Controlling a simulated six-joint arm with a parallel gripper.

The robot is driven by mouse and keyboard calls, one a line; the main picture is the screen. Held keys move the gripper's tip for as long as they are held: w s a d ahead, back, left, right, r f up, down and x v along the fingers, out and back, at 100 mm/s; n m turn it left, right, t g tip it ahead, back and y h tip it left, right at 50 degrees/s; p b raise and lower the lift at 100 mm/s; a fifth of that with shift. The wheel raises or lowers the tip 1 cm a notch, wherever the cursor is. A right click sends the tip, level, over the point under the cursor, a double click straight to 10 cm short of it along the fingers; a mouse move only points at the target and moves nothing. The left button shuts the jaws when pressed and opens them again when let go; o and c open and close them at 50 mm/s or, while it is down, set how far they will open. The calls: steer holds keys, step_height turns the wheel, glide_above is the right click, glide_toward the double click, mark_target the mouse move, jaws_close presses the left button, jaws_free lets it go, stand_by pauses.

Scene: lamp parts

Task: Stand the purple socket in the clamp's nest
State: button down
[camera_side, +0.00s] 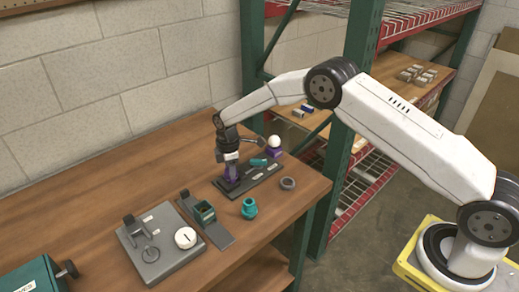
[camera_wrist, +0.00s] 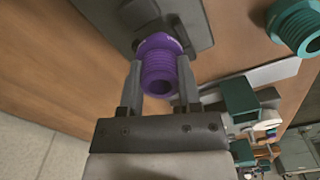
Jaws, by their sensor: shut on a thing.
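The purple socket (camera_side: 231,174) is upright on or just above the left end of a dark tray (camera_side: 226,188); I cannot tell whether it touches. My gripper (camera_side: 231,163) points down and is shut on it. In the wrist view my gripper (camera_wrist: 158,72) has one finger on each side of the ribbed purple socket (camera_wrist: 157,66). A green open-topped block (camera_side: 204,210) on a grey strip stands nearer the camera. It may be the clamp with its nest, and it also shows in the wrist view (camera_wrist: 240,98).
The tray also holds a teal part (camera_side: 258,162). A white bulb on a purple base (camera_side: 274,144) stands behind. A teal socket (camera_side: 249,208) and a grey ring (camera_side: 288,183) stand at right. A grey fixture (camera_side: 158,245) and a green box (camera_side: 30,277) are at left.

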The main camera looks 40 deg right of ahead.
steer(key=shift+f, duration=0.45)
stand_by(1.1)
steer(key=shift+c, duration=1.1)
jaws_free()
steer(key=shift+r, duration=3.9)
steer(key=shift+s, duration=0.1)
steer(key=shift+s+d+r+m, duration=0.2)
steer(key=shift+s+r+m, duration=0.15)
steer(key=shift+r+m, duration=0.1)
steer(key=s+d+r+m+t, duration=0.1)
steer(key=s+m, duration=0.5)
steer(key=s, duration=0.8)
steer(key=s+d+r+m+t, duration=0.1)
steer(key=s+d+r+m, duration=0.3)
steer(key=s, duration=1.1)
steer(key=r+m, duration=0.1)
steer(key=m, duration=0.1)
steer(key=shift+s+d+m+t, duration=0.15)
steer(key=shift+s+m+t, duration=0.1)
steer(key=shift+m+t, duration=0.1)
